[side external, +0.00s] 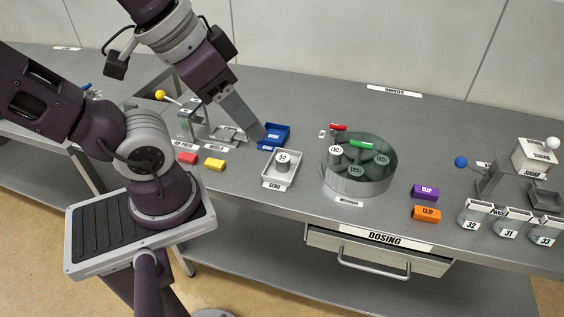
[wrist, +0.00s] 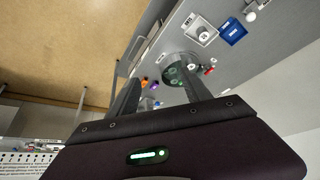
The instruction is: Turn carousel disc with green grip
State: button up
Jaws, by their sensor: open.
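The carousel (side external: 358,178) is a round grey drum with a dark green disc on top, standing on the bench right of centre in the side view. The green grip (side external: 361,144) is a bright bar on the disc, near labelled round pots. In the wrist view the carousel (wrist: 184,62) lies beyond the fingers, with the green grip (wrist: 192,68) small on it. My gripper (side external: 262,140) is left of the carousel, above the bench by the blue tray, apart from the grip. Its two fingers are spread and empty in the wrist view (wrist: 162,88).
A red handle (side external: 338,127) is at the carousel's back edge. Purple (side external: 425,192) and orange (side external: 426,214) clip blocks and several labelled bins (side external: 510,222) are to the right.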

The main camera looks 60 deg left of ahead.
jog(key=shift+o, duration=0.2)
jog(key=o, duration=0.4)
jog(key=n+g, duration=0.5)
jog(key=n, duration=0.4)
send_over(359, 155)
notch_tip(359, 155, down, 13)
jog(key=shift+g, duration=0.3)
jog(key=f, duration=0.8)
jog(key=shift+w+a+f, duration=0.3)
jog(key=shift+a+f, duration=0.05)
jog(key=shift+f, duration=0.4)
